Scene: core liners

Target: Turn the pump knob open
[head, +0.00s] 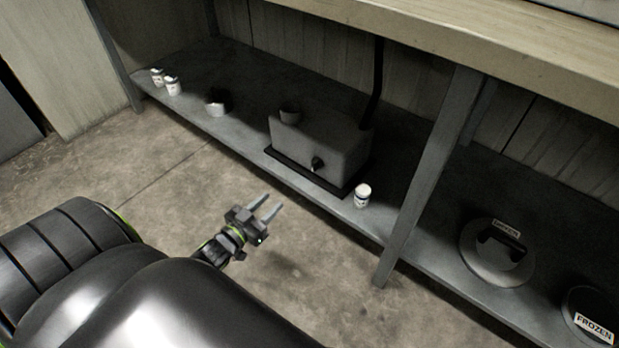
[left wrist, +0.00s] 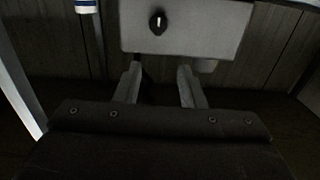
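The pump is a grey box (head: 330,140) on a dark base on the low shelf under the bench. Its black knob (head: 317,164) sits on the front face and carries a light mark. In the left wrist view the knob (left wrist: 158,22) shows above the fingers, with its light mark close to upright, on the pump's front (left wrist: 205,28). My left gripper (head: 269,207) is open and empty, in front of the shelf and apart from the knob. Its two spread fingers also show in the left wrist view (left wrist: 160,82). My right gripper is not in view.
A white jar (head: 362,195) stands right of the pump near the shelf edge. Floor before the shelf is clear.

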